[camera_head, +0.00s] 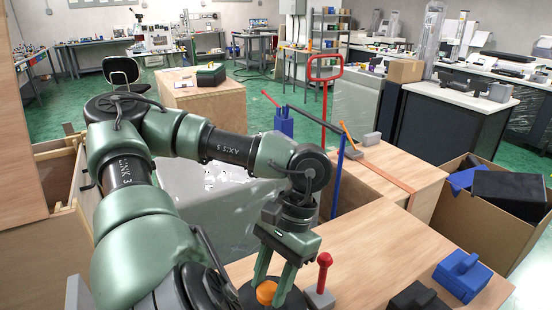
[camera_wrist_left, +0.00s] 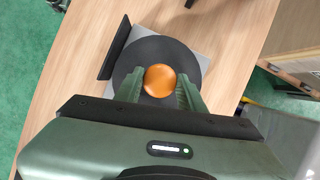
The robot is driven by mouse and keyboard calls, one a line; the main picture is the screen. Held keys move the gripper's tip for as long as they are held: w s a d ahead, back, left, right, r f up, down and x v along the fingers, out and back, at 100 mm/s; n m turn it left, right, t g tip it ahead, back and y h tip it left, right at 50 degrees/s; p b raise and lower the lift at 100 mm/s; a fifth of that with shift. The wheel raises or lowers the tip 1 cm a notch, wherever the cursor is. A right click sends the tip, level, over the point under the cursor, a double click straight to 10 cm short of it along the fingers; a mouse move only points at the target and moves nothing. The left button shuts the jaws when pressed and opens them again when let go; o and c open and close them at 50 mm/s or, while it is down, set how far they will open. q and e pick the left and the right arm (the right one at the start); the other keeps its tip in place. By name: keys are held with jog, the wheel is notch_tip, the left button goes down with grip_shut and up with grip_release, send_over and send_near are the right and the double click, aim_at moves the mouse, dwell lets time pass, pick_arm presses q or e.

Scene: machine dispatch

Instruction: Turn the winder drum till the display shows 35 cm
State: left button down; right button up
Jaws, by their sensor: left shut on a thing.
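The winder drum is a dark round disc (camera_wrist_left: 152,48) on a grey plate (camera_wrist_left: 203,62), with an orange knob (camera_wrist_left: 160,80) on its face. In the head view the orange knob (camera_head: 266,292) shows near the bottom edge. My left gripper (camera_head: 270,285) points down and is shut on the orange knob, one green finger on each side. It shows in the left wrist view too (camera_wrist_left: 158,88). A thin black panel (camera_wrist_left: 115,48) stands beside the disc, seen nearly edge-on. It may be the display, but no reading shows. My right gripper is not in view.
A red-topped post on a grey block (camera_head: 320,297) stands close right of my left gripper. A blue block (camera_head: 462,276) and a dark block (camera_head: 418,298) lie farther right on the wooden table (camera_head: 375,262). An open cardboard box (camera_head: 490,235) stands beyond the table's right edge.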

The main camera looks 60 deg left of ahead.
pick_arm(q)
jog(key=c, duration=0.9)
grip_release()
jog(key=shift+p+v, duration=0.3)
jog(key=shift+v, duration=3.6)
